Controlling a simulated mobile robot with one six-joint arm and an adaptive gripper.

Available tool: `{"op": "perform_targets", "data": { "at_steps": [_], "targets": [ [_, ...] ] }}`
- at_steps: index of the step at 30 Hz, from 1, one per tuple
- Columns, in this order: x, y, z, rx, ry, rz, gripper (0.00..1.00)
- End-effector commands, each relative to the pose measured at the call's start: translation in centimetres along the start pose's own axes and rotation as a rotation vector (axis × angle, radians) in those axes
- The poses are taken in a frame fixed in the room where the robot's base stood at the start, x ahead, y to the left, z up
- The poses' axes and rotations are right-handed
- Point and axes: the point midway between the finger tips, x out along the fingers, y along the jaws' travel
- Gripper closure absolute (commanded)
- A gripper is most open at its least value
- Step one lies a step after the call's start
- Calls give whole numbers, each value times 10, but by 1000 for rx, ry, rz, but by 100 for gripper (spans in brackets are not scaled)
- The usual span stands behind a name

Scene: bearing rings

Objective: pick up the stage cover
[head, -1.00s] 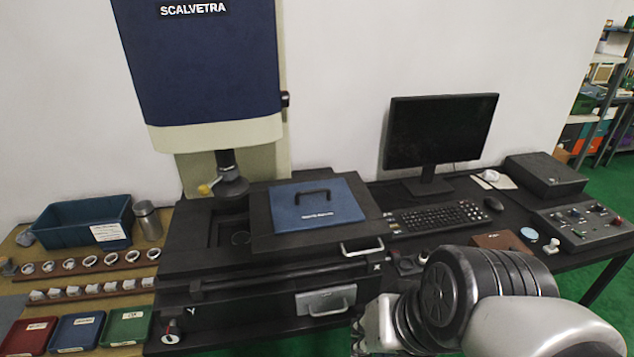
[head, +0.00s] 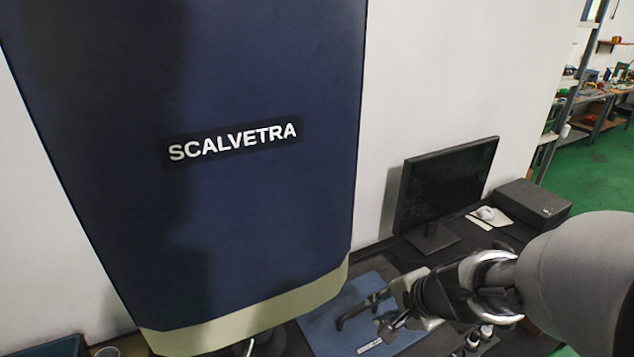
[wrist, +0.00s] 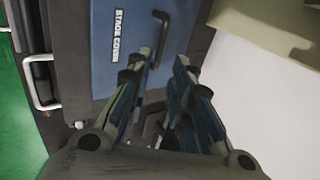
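The stage cover (head: 318,325) is a flat blue plate, partly hidden in the head view by the machine's column and by my gripper. It shows in the wrist view (wrist: 90,60) with its white "STAGE COVER" label. Its black bar handle (head: 350,315) also shows in the wrist view (wrist: 162,32), just beyond my fingertips. My gripper (head: 384,312) is open, its fingers apart and empty, near the handle's right end. In the wrist view my gripper (wrist: 162,66) lies over the plate's edge. I cannot tell whether it touches the handle.
The large blue machine head (head: 230,180) stands close on the left. A monitor (head: 445,195), a dark box (head: 532,205) and a mouse (head: 486,213) are on the bench behind my arm. A silver handle (wrist: 38,85) shows left in the wrist view.

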Motion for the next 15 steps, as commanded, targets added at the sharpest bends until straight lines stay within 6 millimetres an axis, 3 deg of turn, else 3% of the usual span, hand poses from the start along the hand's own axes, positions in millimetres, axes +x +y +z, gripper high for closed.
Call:
{"op": "perform_targets", "data": {
  "at_steps": [1, 9, 15],
  "targets": [
    [17, 4, 1, -1, -4, 3, 79],
    [75, 4, 1, -2, -4, 3, 79],
    [96, 1, 0, -3, -2, 1, 79]
  ]
}}
